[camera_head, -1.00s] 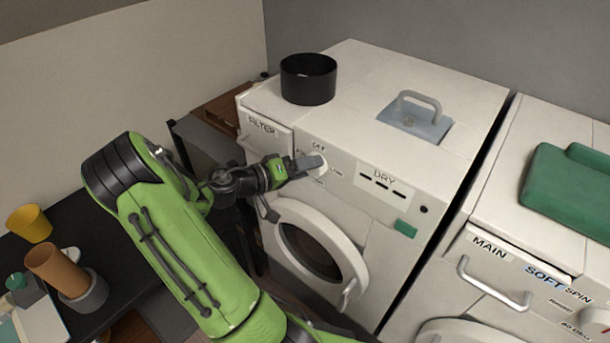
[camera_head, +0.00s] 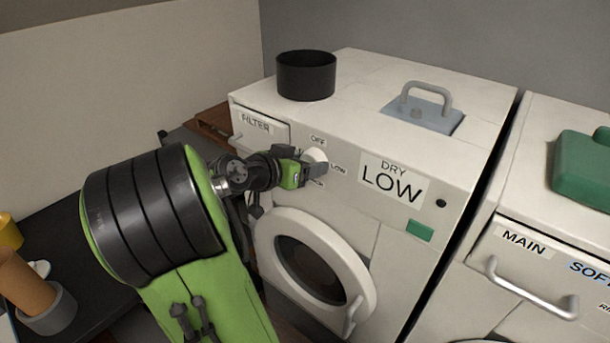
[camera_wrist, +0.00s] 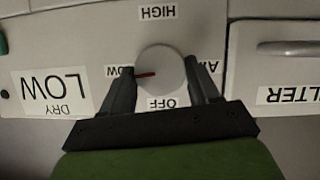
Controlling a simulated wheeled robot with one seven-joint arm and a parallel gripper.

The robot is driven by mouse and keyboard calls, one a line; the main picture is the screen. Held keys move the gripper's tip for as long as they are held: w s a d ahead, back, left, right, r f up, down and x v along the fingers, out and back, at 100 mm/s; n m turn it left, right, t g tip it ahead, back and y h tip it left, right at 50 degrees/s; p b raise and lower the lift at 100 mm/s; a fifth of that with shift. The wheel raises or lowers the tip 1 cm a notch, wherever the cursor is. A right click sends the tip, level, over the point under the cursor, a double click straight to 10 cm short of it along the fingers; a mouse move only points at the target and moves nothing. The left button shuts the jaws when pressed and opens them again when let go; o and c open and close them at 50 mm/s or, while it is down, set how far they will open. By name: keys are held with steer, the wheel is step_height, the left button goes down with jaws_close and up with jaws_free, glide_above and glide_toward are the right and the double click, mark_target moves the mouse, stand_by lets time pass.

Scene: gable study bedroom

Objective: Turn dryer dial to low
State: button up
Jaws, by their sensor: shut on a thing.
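The dryer (camera_head: 345,235) is a white front-loading machine. Its round white dial (camera_wrist: 160,72) sits between labels in the wrist view, which shows the panel upside down: HIGH, LOW, OFF and one partly covered. The dial's red pointer is at the LOW label (camera_wrist: 118,71). The display (camera_head: 391,181) reads DRY LOW, and it also shows in the wrist view (camera_wrist: 50,95). My gripper (camera_wrist: 165,85) is shut on the dial, one finger on each side. In the head view my gripper (camera_head: 312,168) covers much of the dial.
A black round pot (camera_head: 306,76) stands on the dryer top near a grey hatch with a handle (camera_head: 428,105). The filter drawer (camera_head: 258,132) is left of the dial. The round door (camera_head: 315,262) is below. A second machine (camera_head: 530,250) stands at right.

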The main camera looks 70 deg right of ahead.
steer(key=shift+f+m+t+b, duration=0.1)
steer(key=shift+m+t+b, duration=0.2)
steer(key=shift+b, duration=0.25)
steer(key=o, duration=1.1)
steer(key=shift+c, duration=0.2)
steer(key=p+v, duration=0.5)
steer(key=v, duration=1.1)
steer(key=shift+s, duration=0.1)
